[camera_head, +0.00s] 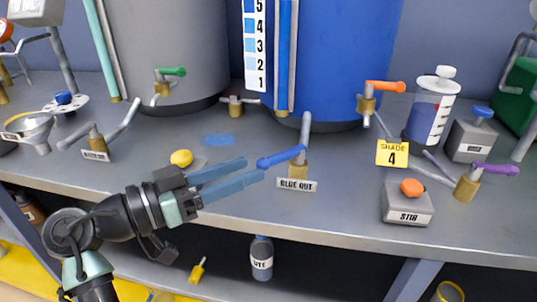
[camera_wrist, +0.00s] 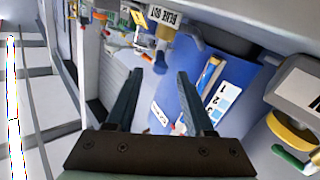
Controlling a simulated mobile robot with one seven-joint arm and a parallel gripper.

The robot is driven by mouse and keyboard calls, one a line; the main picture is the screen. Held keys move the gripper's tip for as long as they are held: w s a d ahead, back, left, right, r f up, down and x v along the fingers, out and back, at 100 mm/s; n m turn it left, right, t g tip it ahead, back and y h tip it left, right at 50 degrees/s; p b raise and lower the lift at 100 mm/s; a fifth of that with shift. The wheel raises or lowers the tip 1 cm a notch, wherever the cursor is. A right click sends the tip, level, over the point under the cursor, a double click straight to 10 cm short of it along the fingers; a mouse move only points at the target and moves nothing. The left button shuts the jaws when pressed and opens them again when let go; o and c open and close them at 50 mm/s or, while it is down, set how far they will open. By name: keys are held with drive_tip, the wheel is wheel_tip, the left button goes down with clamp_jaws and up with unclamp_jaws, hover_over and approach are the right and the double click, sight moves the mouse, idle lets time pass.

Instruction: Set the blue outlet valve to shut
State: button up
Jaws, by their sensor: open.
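The blue outlet valve has a brass body (camera_head: 298,170) on a grey pipe from the blue tank, behind a "BLUE OUT" label (camera_head: 296,184). Its blue lever handle (camera_head: 283,157) points left, roughly across the pipe, with a rounded end. My gripper (camera_head: 254,169) is open, its two blue-grey fingers reaching from the left. The fingertips are close to the handle's rounded end; I cannot tell if they touch it. In the wrist view my gripper (camera_wrist: 160,74) has its fingers apart, with the brass valve body (camera_wrist: 165,33) and label (camera_wrist: 165,14) beyond them.
The blue tank (camera_head: 340,60) and grey tank (camera_head: 175,50) stand behind. Right are the "SHADE 4" card (camera_head: 392,153), the STIR box (camera_head: 407,205) and a purple-handled valve (camera_head: 467,187). The bench front edge runs below.

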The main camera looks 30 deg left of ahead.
drive_tip(key=v, duration=0.4)
